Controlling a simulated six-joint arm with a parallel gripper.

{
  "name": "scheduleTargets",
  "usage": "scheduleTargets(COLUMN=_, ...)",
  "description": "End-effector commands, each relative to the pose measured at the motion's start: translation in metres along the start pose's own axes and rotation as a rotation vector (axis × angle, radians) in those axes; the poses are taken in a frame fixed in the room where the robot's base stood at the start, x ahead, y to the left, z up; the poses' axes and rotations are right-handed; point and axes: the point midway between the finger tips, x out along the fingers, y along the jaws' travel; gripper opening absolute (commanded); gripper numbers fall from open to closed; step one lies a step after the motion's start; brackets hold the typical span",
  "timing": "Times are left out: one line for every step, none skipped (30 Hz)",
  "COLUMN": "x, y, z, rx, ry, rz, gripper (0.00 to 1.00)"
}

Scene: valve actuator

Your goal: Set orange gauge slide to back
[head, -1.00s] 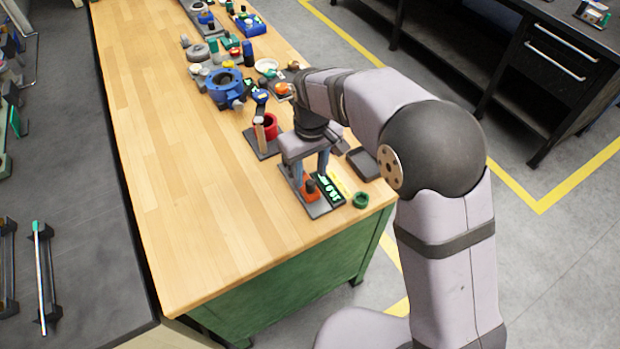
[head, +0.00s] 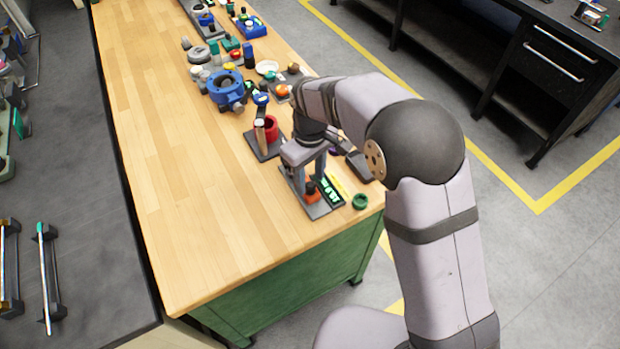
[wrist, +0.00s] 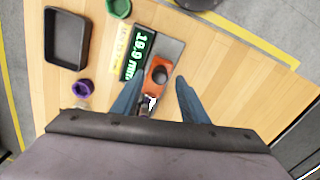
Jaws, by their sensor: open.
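The orange gauge slide (head: 312,193) sits on a grey plate (head: 318,210) near the front end of the wooden bench. It carries a dark round knob, which also shows from above on the orange slide in the wrist view (wrist: 149,79). A black display (wrist: 139,52) with green digits, seemingly 19.9 mm, lies beside the slide's track. My gripper (wrist: 156,95) is open. Its two blue-grey fingers point down at the slide's near end, one on each side, with the knob beyond the fingertips in the wrist view. In the head view my gripper (head: 309,178) partly hides the track's far end.
A green ring (head: 360,201) lies right of the gauge. A dark tray (wrist: 67,38) and a purple ring (wrist: 83,88) lie beyond the display. A red cup (head: 270,128) on a stand and a blue valve body (head: 226,88) stand farther back. The bench's left side is clear.

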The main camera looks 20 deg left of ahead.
Motion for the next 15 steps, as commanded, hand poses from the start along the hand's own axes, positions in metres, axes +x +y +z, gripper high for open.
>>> scheduleTargets(x=0.005, y=0.0, z=0.0, rx=0.0, ry=-0.002, rz=-0.001, gripper=0.4)
scheduleTargets(x=0.008, y=0.0, z=0.001, rx=0.0, ry=-0.003, rz=-0.001, gripper=0.4)
scheduleTargets(x=0.011, y=0.0, z=0.0, rx=0.0, ry=-0.002, rz=-0.001, gripper=0.4)
scheduleTargets(x=0.014, y=0.0, z=0.0, rx=0.0, ry=-0.001, rz=0.0, gripper=0.4)
scheduleTargets(x=0.015, y=0.0, z=0.0, rx=0.0, ry=-0.001, rz=0.0, gripper=0.4)
scheduleTargets(x=0.018, y=0.0, z=0.0, rx=0.0, ry=-0.001, rz=0.0, gripper=0.4)
scheduleTargets(x=0.019, y=0.0, z=0.0, rx=0.0, ry=0.0, rz=0.0, gripper=0.4)
scheduleTargets(x=0.02, y=0.0, z=0.0, rx=0.0, ry=0.0, rz=0.0, gripper=0.4)
scheduleTargets(x=0.021, y=0.0, z=0.0, rx=0.0, ry=0.001, rz=0.0, gripper=0.4)
scheduleTargets(x=0.022, y=0.0, z=0.0, rx=0.0, ry=0.001, rz=0.0, gripper=0.4)
scheduleTargets(x=0.022, y=0.0, z=0.0, rx=0.0, ry=0.001, rz=0.0, gripper=0.4)
scheduleTargets(x=0.022, y=0.0, z=0.0, rx=0.0, ry=0.001, rz=0.001, gripper=0.4)
scheduleTargets(x=0.022, y=0.0, z=0.0, rx=0.0, ry=0.001, rz=0.001, gripper=0.4)
scheduleTargets(x=0.022, y=0.0, z=0.0, rx=0.0, ry=0.001, rz=0.001, gripper=0.4)
scheduleTargets(x=0.022, y=0.0, z=0.0, rx=0.0, ry=0.001, rz=0.0, gripper=0.4)
